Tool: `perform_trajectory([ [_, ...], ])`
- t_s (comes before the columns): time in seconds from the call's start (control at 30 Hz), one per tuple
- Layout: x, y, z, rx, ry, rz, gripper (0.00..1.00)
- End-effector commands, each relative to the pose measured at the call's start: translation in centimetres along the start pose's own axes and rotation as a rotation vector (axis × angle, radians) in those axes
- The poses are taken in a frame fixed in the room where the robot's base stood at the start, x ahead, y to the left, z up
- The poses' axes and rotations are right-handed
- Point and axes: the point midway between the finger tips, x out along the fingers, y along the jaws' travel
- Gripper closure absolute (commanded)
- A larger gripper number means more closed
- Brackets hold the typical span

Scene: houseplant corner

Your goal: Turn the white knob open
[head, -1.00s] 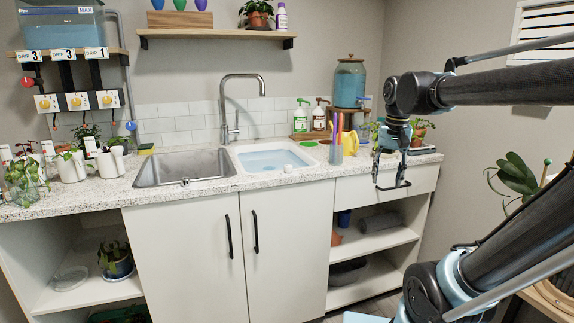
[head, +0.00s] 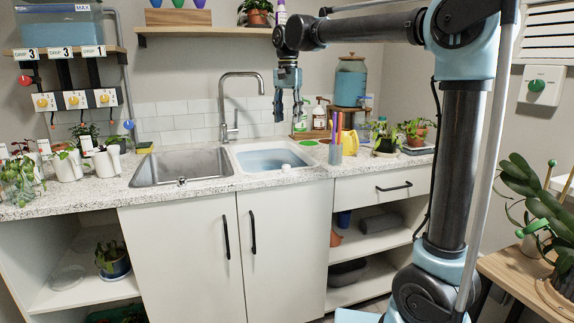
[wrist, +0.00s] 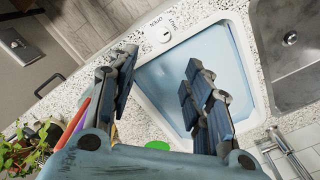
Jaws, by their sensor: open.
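The white knob (head: 286,167) sits at the front right rim of the white basin (head: 309,155). In the wrist view the knob (wrist: 164,36) is small and round on the counter-side rim, with the word OPEN beside it and a second label partly readable. A mark on the knob is too small to read. My gripper (head: 288,108) points down, open and empty, well above the basin and farther back than the knob. Its fingers also show in the wrist view (wrist: 162,75), apart, with the knob beyond them.
A tall faucet (head: 224,100) stands left of my gripper, behind the steel sink (head: 180,168). Right of the basin are a cup of colored sticks (head: 336,150), a yellow jug (head: 350,142), soap bottles (head: 319,118) and a blue-filled dispenser (head: 350,82). Space above the basin is clear.

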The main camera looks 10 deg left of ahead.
Motion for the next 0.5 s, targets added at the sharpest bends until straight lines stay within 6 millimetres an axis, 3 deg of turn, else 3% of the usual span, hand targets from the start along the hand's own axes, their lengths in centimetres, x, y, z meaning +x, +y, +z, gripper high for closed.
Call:
perform_trajectory([
  [0.17, 0.6, -0.6, 0.3, 0.001, -0.001, 0.002, 0.55],
  [0.5, 6.0, -0.6, 0.3, -0.001, -0.001, 0.001, 0.55],
])
